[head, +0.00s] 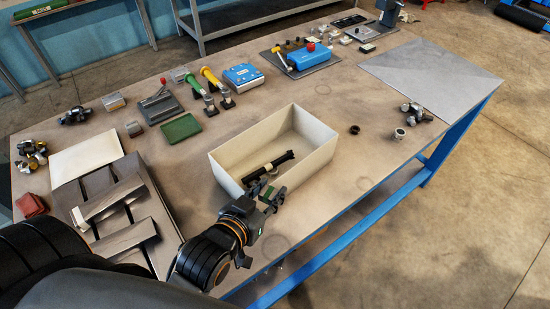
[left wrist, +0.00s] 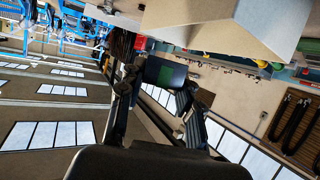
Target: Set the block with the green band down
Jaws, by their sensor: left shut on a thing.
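My left gripper (head: 274,196) comes in from the lower left of the head view, beside the near wall of the cream bin (head: 318,160). It is shut on the block with the green band (head: 268,194), which is small and mostly hidden by the fingers there. In the left wrist view the block (left wrist: 166,73) shows as a dark piece with a green face between the fingers of the gripper (left wrist: 158,100). I cannot tell its exact height above the table. My right gripper is in neither view.
Black parts (head: 270,165) lie inside the bin. A black ring (head: 354,129) and a metal fitting (head: 399,134) lie right of it. A green tray (head: 181,128) and tools lie behind left, and a grey rack (head: 118,215) stands left.

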